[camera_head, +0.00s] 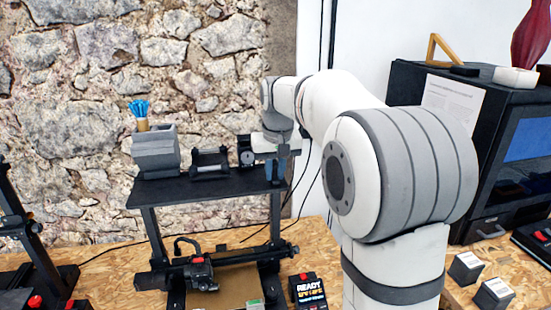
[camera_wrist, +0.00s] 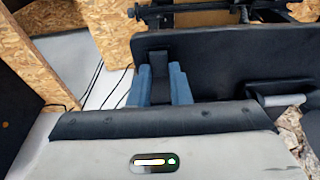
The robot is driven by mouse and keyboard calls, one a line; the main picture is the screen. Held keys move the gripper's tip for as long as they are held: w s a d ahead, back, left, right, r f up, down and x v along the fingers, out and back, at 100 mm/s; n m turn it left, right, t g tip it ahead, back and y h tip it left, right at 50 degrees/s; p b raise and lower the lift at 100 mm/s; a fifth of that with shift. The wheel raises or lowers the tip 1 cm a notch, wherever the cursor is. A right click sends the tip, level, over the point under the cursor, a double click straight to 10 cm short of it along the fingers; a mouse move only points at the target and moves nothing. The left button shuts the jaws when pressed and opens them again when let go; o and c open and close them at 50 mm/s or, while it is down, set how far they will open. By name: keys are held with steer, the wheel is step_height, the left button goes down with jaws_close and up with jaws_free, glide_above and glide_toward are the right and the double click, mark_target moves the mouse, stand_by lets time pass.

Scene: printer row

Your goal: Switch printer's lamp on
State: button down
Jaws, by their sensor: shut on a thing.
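The black-framed printer (camera_head: 205,193) stands on the wooden bench, with a flat black top shelf; the shelf also shows in the wrist view (camera_wrist: 235,62). My gripper (camera_head: 277,170) is at the right end of this shelf. In the wrist view its blue fingers (camera_wrist: 160,86) are closed around a narrow dark piece (camera_wrist: 157,62) beside the shelf edge. I cannot tell whether this piece is a switch or part of the frame. No lit lamp is clear in either view.
On the shelf are a grey holder (camera_head: 155,153) with blue-tipped tools, a black spool holder (camera_head: 210,163) and a black dial device (camera_head: 246,152). A small box reading READY (camera_head: 308,290) stands at the printer's base. A dark cabinet machine (camera_head: 500,140) is at the right.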

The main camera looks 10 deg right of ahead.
mark_target(275, 178)
steer(key=p, duration=0.1)
steer(key=g+p, duration=0.1)
steer(key=p, duration=0.1)
steer(key=shift+w+r+g, duration=0.25)
steer(key=shift+r+g, duration=0.05)
steer(key=shift+f+p, duration=0.25)
steer(key=shift+p, duration=0.25)
steer(key=c, duration=1.3)
jaws_free()
steer(key=shift+c, duration=0.2)
step_height(275, 178, up, 8)
steer(key=b, duration=0.1)
steer(key=shift+f, duration=0.15)
